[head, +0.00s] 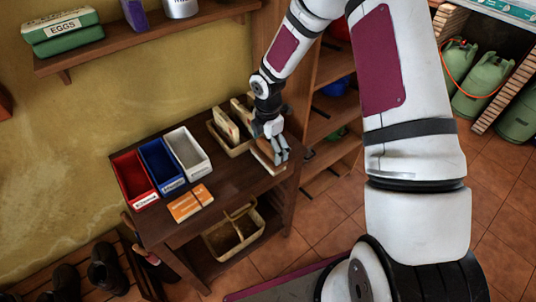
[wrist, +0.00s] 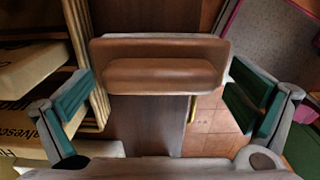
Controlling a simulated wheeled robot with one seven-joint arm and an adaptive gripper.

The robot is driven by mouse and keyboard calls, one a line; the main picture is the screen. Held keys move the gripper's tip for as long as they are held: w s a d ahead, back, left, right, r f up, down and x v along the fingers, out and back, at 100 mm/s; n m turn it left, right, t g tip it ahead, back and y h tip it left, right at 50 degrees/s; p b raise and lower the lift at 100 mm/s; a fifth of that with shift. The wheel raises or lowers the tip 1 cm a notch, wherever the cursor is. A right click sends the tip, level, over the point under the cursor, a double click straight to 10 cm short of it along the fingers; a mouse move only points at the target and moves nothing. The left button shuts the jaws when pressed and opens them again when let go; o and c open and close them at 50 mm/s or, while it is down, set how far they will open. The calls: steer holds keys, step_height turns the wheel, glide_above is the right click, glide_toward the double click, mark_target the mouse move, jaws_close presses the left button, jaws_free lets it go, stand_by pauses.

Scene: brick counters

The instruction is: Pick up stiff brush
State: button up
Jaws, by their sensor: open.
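A brown wooden block-backed brush (wrist: 163,52) with a raised grip and a pale edge lies between the spread fingers of my gripper (wrist: 160,98) in the wrist view. It looks like the stiff brush; its bristles are hidden. In the head view my gripper (head: 277,142) is over the right end of the dark wooden table, and the brush (head: 267,163) shows only partly below it. The fingers are open, with a gap on each side of the brush.
A basket (head: 219,144) with upright packets stands just left of my gripper. Red (head: 134,181), blue (head: 161,167) and white (head: 187,153) bins and an orange packet (head: 190,203) occupy the table's left. A shelf unit (head: 333,68) stands behind on the right.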

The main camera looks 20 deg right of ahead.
mark_target(268, 145)
steer(key=shift+c, duration=0.6)
steer(key=c, duration=1.1)
steer(key=shift+r, duration=0.15)
steer(key=shift+r, duration=0.6)
step_height(268, 145, up, 2)
steer(key=shift+r+b, duration=0.15)
steer(key=shift+b, duration=0.15)
steer(key=s, duration=1)
steer(key=s+r, duration=0.1)
steer(key=s, duration=0.5)
steer(key=shift+r, duration=0.1)
